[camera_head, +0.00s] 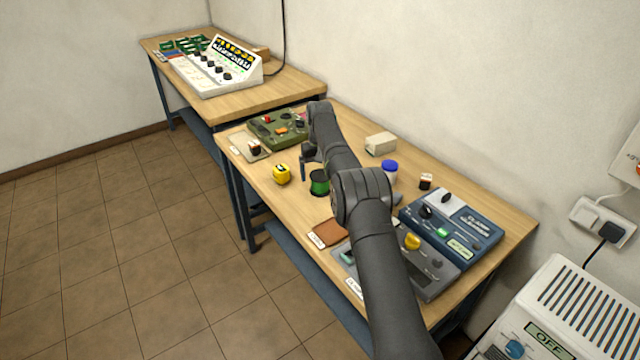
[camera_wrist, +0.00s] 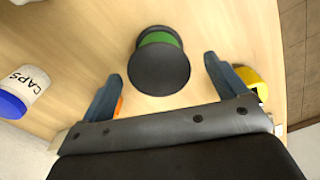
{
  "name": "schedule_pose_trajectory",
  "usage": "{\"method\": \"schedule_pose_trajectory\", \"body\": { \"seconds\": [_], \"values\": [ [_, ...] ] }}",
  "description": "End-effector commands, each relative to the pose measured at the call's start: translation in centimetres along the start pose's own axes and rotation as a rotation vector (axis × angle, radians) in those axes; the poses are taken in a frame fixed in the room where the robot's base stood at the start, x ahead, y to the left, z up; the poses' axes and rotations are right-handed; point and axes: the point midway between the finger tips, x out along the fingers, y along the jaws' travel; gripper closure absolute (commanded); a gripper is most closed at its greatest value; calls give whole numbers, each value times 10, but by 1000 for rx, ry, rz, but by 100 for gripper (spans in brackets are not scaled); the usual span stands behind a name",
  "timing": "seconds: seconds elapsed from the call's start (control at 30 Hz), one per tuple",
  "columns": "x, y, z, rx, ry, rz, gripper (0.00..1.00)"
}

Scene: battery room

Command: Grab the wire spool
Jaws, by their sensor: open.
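The wire spool, green wire between black end discs, stands on the workbench (camera_head: 455,187). In the head view the spool (camera_head: 319,184) is partly hidden by my arm. In the wrist view the spool (camera_wrist: 159,66) is ahead of my gripper (camera_wrist: 161,72), between the lines of the two spread fingers, with bare wood showing on both sides. My gripper is open and holds nothing. In the head view my gripper (camera_head: 306,164) is partly hidden by the arm, just behind and left of the spool. I cannot tell its exact height above the bench.
A yellow object (camera_head: 281,174) is close beside one finger, left of the spool. A white jar marked CAPS with a blue lid (camera_head: 389,172) stands to the right. A green device (camera_head: 277,130), a beige box (camera_head: 380,143) and a blue device (camera_head: 452,222) also take up bench space.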

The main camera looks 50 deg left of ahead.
Motion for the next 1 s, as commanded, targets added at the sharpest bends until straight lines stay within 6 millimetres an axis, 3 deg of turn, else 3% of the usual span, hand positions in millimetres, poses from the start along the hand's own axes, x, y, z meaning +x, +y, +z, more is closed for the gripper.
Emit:
{"method": "schedule_pose_trajectory", "body": {
  "seconds": [0.1, 0.3, 0.6, 0.9, 1.0],
  "values": [
    [22, 0, 1, 1, -3, -1, 10],
    [48, 0, 0, 1, 0, -1, 10],
    [52, 1, 0, 2, 1, -1, 10],
    [52, 1, 0, 2, 1, -1, 67],
    [51, 0, 0, 2, 2, -1, 67]
  ]
}}
